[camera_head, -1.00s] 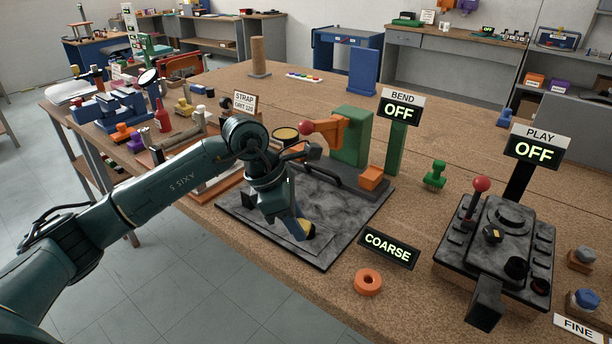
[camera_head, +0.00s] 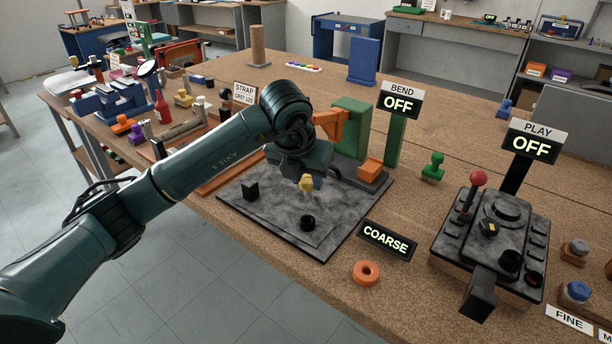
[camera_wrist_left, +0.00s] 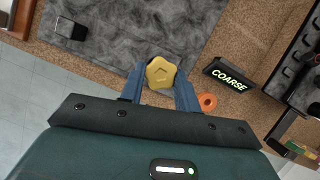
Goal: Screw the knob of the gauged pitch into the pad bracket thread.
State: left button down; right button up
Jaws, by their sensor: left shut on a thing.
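My left gripper (camera_wrist_left: 160,82) is shut on a yellow, lobed knob (camera_wrist_left: 160,72). In the head view the knob (camera_head: 306,184) hangs below the gripper, above the dark grey pad (camera_head: 270,207) and apart from it. A short black round collar (camera_head: 308,222) stands on the pad, just below the knob in the picture; I cannot tell for sure that it is the bracket thread. In the wrist view the collar is not visible. The knob's threaded end is hidden. My right gripper is not in view.
A black block (camera_head: 251,189) stands on the pad's left side. A COARSE sign (camera_head: 387,240) and an orange ring (camera_head: 366,272) lie right of the pad. The PLAY gauge (camera_head: 492,240) reads OFF; the BEND display (camera_head: 398,104) reads OFF.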

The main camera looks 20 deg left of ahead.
aim_at(306, 195)
pick_arm(q)
jog(key=shift+f+b, duration=0.45)
jog(key=shift+b, duration=0.15)
notch_tip(306, 195, down, 3)
jog(key=b, duration=0.2)
jog(key=shift+f+b, duration=0.1)
jog(key=shift+b, duration=0.25)
jog(key=shift+f+b, duration=0.5)
jog(key=shift+f, duration=0.3)
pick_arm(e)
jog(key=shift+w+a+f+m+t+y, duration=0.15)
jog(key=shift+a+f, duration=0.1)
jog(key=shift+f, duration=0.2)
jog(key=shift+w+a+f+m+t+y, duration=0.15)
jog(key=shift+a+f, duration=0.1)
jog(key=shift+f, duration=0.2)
pick_arm(q)
jog(key=shift+b, duration=0.5)
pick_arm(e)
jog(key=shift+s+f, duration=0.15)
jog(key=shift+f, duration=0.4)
pick_arm(q)
jog(key=shift+f, duration=0.2)
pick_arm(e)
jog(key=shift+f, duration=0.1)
